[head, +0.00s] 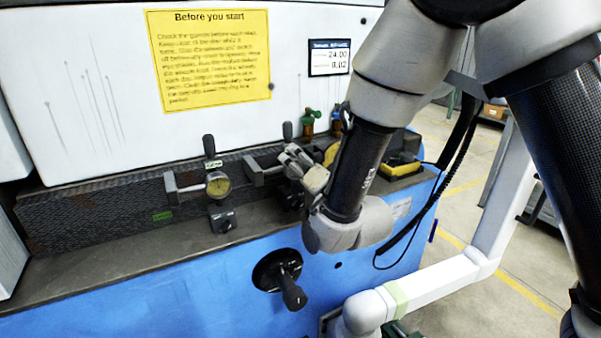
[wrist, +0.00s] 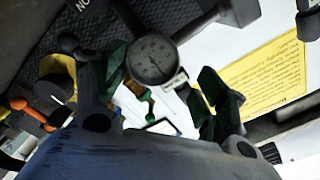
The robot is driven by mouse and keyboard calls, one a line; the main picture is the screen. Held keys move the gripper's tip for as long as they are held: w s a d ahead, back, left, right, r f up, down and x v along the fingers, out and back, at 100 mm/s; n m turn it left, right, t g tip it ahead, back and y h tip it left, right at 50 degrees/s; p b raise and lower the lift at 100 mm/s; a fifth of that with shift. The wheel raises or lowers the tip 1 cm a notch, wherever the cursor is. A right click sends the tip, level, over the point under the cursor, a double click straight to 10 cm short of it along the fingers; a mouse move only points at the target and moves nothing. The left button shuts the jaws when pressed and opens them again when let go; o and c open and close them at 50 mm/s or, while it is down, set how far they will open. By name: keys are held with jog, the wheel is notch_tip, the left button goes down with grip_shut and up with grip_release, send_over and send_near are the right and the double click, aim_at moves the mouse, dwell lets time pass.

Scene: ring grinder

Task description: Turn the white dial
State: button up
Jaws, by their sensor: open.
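Another dial gauge (head: 218,186) with a yellowish face stands at the left station, clear of my gripper.
A black switch (head: 222,219) sits in front of the left gauge. A yellow-and-black box (head: 400,165) lies at the ledge's right end. A black crank knob (head: 290,290) sticks out of the blue front. A yellow notice (head: 210,60) hangs on the white panel behind.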

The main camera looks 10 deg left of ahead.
notch_tip(320, 180, up, 8)
jog(key=shift+r, duration=0.25)
jog(key=s+d+f+n, duration=0.4)
jog(key=s+f+n, duration=0.2)
jog(key=f+n, duration=0.4)
jog(key=x, duration=0.7)
jog(key=shift+w+a+f, duration=0.1)
jog(key=shift+w+f, duration=0.1)
jog(key=c, duration=1)
